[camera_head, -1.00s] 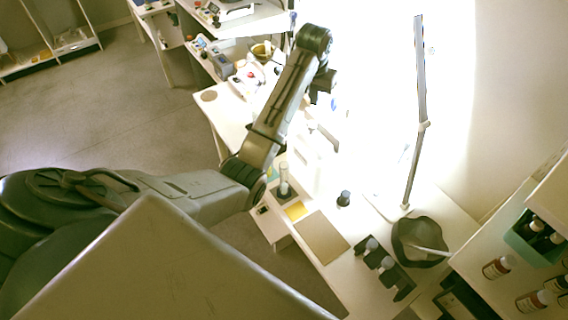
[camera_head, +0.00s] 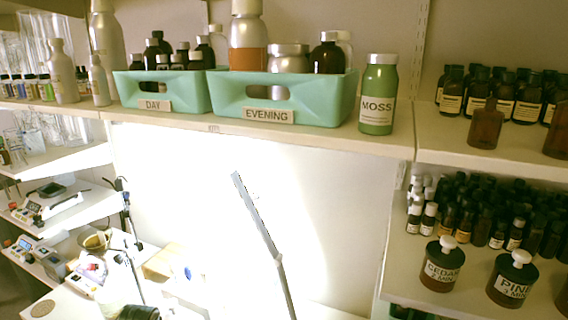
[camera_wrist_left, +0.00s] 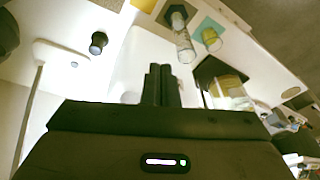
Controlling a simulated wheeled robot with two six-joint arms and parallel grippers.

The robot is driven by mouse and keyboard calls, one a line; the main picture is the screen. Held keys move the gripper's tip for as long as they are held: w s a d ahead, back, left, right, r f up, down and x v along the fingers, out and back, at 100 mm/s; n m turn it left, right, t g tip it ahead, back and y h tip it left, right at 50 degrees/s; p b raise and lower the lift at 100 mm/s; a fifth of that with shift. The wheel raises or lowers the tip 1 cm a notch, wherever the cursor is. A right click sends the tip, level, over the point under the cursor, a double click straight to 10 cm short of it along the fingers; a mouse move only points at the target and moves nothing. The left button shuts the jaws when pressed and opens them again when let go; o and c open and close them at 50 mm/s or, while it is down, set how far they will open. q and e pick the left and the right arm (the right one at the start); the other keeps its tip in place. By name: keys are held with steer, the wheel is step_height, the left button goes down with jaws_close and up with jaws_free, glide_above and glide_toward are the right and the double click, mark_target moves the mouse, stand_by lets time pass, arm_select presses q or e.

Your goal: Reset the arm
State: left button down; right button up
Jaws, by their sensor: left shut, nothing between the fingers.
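My left gripper (camera_wrist_left: 161,85) shows in the left wrist view with its dark fingers together and nothing between them. It is over the white bench (camera_wrist_left: 140,60), apart from the things on it. In the head view only a dark rounded piece, likely part of my left arm, shows at the bottom edge, and the gripper itself is out of that picture. My right gripper is in neither view.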

arm_select(q)
steer(key=s+d+f+m+t, duration=0.1)
steer(key=s+d+m, duration=0.15)
steer(key=s, duration=2.45)
step_height(320, 180, down, 37)
steer(key=a+n+g+b, duration=0.1)
steer(key=a+b, duration=0.1)
steer(key=b, duration=0.6)
steer(key=s+f+b, duration=0.3)
steer(key=s+f, duration=0.6)
steer(key=f, duration=0.4)
steer(key=s+a+f+g+b, duration=0.1)
steer(key=s+f+b, duration=0.2)
steer(key=s+f, duration=0.7)
step_height(320, 180, down, 4)
steer(key=shift+a+f+g, duration=0.15)
steer(key=shift+a+g, duration=0.05)
steer(key=shift+g, duration=0.1)
steer(key=shift+n, duration=0.25)
